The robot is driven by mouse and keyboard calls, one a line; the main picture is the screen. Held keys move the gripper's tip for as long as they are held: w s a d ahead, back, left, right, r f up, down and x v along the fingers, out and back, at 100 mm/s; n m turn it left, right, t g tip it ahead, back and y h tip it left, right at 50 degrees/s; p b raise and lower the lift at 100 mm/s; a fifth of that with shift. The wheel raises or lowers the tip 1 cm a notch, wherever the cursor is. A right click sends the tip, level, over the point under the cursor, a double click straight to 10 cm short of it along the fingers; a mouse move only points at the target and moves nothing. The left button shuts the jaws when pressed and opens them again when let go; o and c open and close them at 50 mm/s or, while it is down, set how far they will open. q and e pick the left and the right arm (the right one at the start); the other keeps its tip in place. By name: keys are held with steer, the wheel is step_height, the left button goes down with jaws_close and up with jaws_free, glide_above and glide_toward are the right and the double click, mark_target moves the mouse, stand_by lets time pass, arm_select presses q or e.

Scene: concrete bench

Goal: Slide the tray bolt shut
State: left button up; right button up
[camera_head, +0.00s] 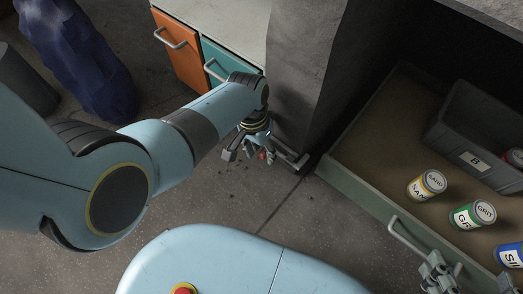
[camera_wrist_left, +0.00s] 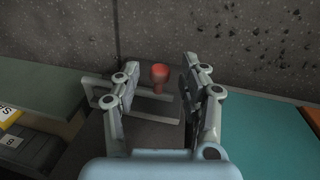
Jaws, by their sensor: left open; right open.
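A small red knob (camera_wrist_left: 160,75), which looks like the bolt's, stands near the foot of the concrete wall in the left wrist view. It also shows as a red spot in the head view (camera_head: 263,155). Grey metal bars (camera_wrist_left: 155,98) lie around and below it; whether they belong to the bolt I cannot tell. My left gripper (camera_head: 250,150) is open, and its fingers (camera_wrist_left: 160,88) stand left and right of the knob, apart from it. My right gripper (camera_head: 468,280) is open at the lower right, near the drawer handle, partly cut off by the frame.
An open drawer (camera_head: 345,190) at the right holds labelled cans (camera_head: 425,185) and a dark grey bin (camera_head: 470,120) marked B. A concrete pillar (camera_head: 310,70) stands beside my left gripper. Orange (camera_head: 180,48) and teal (camera_head: 222,65) drawer fronts are behind my left arm.

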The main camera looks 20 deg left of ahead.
arm_select(q)
jaws_close()
stand_by(0.3)
arm_select(e)
steer(key=shift+d, duration=0.1)
